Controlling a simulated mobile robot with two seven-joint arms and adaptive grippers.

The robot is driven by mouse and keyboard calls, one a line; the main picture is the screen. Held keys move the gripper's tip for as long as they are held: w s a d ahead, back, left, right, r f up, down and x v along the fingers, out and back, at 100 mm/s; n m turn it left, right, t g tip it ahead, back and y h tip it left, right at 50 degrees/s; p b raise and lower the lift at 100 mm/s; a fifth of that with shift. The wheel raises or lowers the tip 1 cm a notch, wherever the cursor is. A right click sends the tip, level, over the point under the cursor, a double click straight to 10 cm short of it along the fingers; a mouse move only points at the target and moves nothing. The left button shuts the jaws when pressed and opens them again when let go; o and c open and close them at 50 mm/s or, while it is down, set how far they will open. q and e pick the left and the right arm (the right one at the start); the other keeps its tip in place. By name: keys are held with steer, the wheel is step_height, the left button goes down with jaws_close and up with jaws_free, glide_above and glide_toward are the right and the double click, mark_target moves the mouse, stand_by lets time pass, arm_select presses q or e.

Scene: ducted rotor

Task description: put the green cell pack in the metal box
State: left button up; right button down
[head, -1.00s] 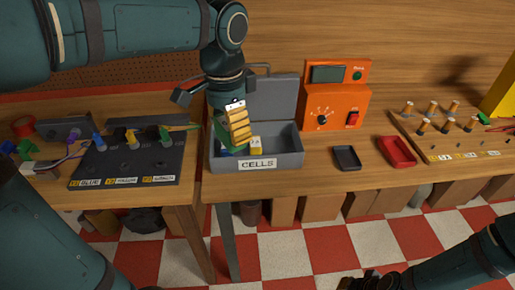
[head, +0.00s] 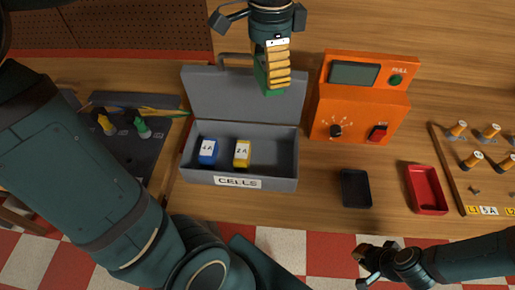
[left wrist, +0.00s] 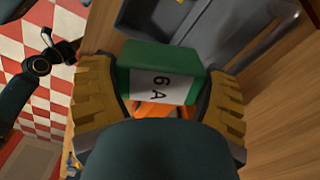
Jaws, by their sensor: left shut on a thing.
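The green cell pack (left wrist: 160,62) is clamped between the yellow ribbed fingers of my left gripper (left wrist: 160,95) in the left wrist view. In the head view my left gripper (head: 273,68) is at the top centre, in front of the right part of the box's raised lid. A green edge of the pack (head: 270,87) shows below its fingers. The grey metal box (head: 240,183), labelled "CELLS", stands open below and left. A blue pack (head: 207,152) and a yellow pack (head: 242,154) stand inside. My right gripper (head: 364,266) is low, off the table's front; its jaw opening is unclear.
An orange meter (head: 360,105) stands right of the box. A black tray (head: 355,189) and a red tray (head: 427,190) lie in front of it. A dark rack (head: 140,160) with plugs is at left. The box's right half has free floor.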

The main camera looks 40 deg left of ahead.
arm_select(q)
steer(key=f+b, duration=0.3)
steer(key=f, duration=0.8)
steer(key=f+b, duration=0.3)
steer(key=f, duration=0.8)
steer(key=shift+s+f, duration=0.2)
steer(key=shift+f, duration=0.15)
steer(key=shift+f+b, duration=0.7)
steer(key=shift+f, duration=1.7)
steer(key=shift+f, duration=0.1)
steer(key=o, duration=1.1)
steer(key=shift+o, duration=0.2)
step_height(320, 180, up, 8)
steer(key=p, duration=0.2)
steer(key=shift+f, duration=0.15)
